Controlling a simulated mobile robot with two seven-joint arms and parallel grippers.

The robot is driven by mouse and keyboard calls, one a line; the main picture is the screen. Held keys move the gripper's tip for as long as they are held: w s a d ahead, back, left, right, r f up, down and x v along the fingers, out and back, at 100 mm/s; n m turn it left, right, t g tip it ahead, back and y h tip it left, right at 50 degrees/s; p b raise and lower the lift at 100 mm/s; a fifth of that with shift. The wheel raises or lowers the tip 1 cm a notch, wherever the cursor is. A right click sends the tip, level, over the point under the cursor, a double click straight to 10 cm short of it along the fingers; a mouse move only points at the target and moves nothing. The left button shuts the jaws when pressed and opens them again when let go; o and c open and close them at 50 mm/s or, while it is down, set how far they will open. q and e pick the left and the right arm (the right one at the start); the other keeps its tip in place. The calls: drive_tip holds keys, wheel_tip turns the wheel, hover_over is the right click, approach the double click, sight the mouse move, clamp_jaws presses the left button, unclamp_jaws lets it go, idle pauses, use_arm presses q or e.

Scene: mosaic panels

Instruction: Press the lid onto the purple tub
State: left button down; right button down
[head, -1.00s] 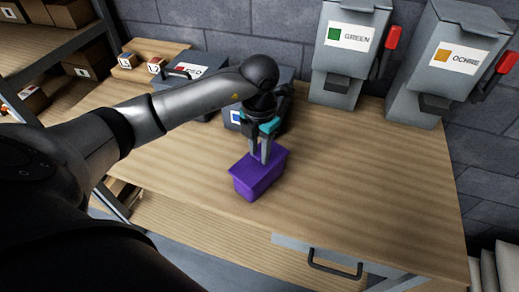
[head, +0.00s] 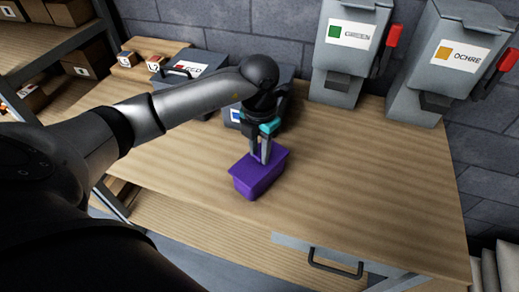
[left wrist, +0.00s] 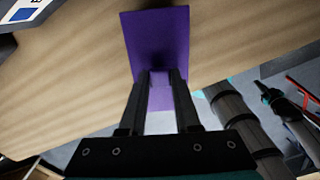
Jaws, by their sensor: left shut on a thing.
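The purple tub (head: 257,184) stands upright on the wooden table near its front edge. Its flat purple lid (head: 241,171) lies over the tub's top, with its rim overhanging the sides. My left gripper (head: 260,158) points down from above and is shut on the lid. In the left wrist view, the lid (left wrist: 160,35) shows beyond the fingers, and the left gripper (left wrist: 162,77) has a small purple raised part between its fingertips. I cannot tell whether the lid sits fully flush. My right gripper cannot be made out clearly; dark jointed parts show at the right of the wrist view.
A grey box labelled RED (head: 176,82) and another grey box (head: 230,117) stand behind my left arm. Grey dispensers labelled GREEN (head: 345,75) and OCHRE (head: 428,75), with red levers, stand along the back wall. The table right of the tub is clear.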

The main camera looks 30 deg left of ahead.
use_arm(q)
drive_tip(key=shift+c, duration=0.3)
unclamp_jaws()
idle(0.5)
drive_tip(key=shift+r+p, duration=2.6)
drive_tip(key=shift+r, duration=0.95)
drive_tip(key=shift+c, duration=0.3)
clamp_jaws()
